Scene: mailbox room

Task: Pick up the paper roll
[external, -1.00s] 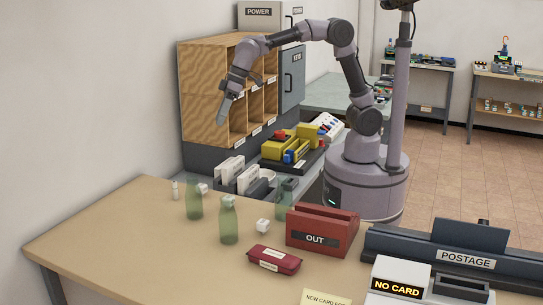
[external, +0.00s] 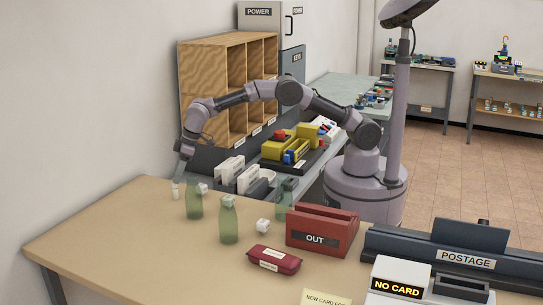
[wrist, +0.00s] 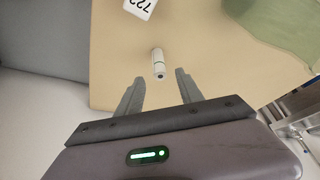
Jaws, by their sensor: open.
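The paper roll (external: 175,189) is a small white cylinder standing near the back left of the tan table (external: 120,235). My gripper (external: 181,172) is just above and beside the roll in the external view. In the wrist view my gripper (wrist: 158,85) is open, with both fingers apart and nothing between them.
A white numbered tag cube (wrist: 140,7) and a green bottle (wrist: 285,25) are close to the roll. Another green bottle (external: 228,222) stands nearer the front. A wooden pigeonhole shelf (external: 205,95) rises behind. The table's front left is clear.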

